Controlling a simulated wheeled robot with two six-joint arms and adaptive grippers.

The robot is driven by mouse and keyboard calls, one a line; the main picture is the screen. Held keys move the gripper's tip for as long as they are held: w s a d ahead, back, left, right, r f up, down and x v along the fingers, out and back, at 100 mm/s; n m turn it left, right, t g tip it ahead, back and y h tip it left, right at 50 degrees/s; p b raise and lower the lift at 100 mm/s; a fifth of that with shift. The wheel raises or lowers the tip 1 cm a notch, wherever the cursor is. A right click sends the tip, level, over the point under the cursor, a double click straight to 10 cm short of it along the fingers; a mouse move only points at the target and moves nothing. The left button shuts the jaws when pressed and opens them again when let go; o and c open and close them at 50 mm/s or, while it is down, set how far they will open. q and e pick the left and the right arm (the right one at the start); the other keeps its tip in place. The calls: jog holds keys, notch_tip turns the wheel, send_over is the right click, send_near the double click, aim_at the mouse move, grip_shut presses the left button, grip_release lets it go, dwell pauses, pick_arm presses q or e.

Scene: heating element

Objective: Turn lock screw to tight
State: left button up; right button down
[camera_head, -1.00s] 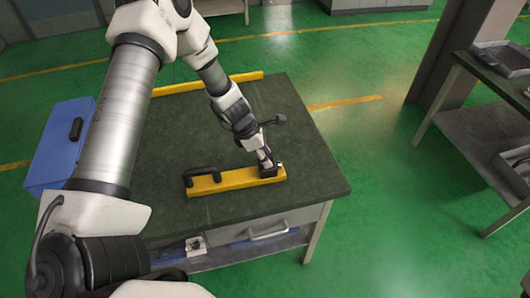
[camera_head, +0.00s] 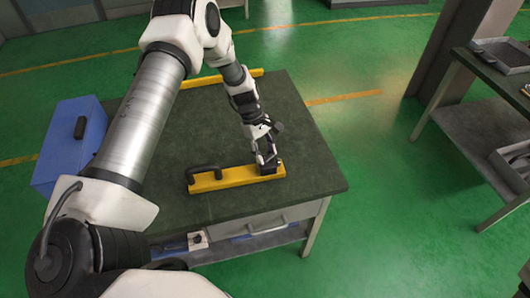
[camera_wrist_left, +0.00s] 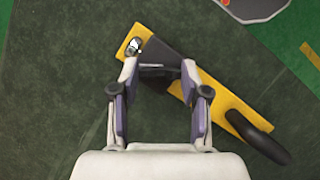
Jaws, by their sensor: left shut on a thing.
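The yellow bar (camera_head: 225,178) lies near the front of the dark green table. A black block (camera_head: 270,169) sits at its right end. My left gripper (camera_head: 268,162) points down at this block. In the left wrist view my left gripper (camera_wrist_left: 159,66) is shut on a dark part (camera_wrist_left: 158,72) between its fingertips, at the black block. I cannot tell whether this part is the lock screw, as the fingers partly hide it. A small silver piece (camera_wrist_left: 133,46) shows on the bar beside the left fingertip. My right gripper is not in view.
A black arched handle (camera_head: 204,170) stands on the bar's left end. Another yellow bar (camera_head: 205,81) lies at the table's back edge. A blue box (camera_head: 65,150) stands at the left. The table top (camera_head: 310,175) is clear to the right.

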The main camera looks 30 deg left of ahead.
pick_arm(q)
jog(key=m+b, duration=0.1)
jog(key=m, duration=0.1)
jog(key=m+g+b, duration=0.1)
jog(key=m, duration=0.1)
jog(key=shift+w+f+g+y, duration=0.15)
jog(key=shift+g+y, duration=0.15)
jog(key=shift+m+g+y+b, duration=0.3)
jog(key=shift+m+b, duration=0.2)
jog(key=shift+m, duration=0.8)
jog(key=o, duration=1.1)
jog(key=shift+w, duration=0.1)
jog(key=shift+o, duration=0.2)
jog(key=shift+r, duration=0.25)
jog(key=v, duration=1.1)
jog(key=shift+w+r, duration=0.2)
jog(key=shift+r, duration=0.1)
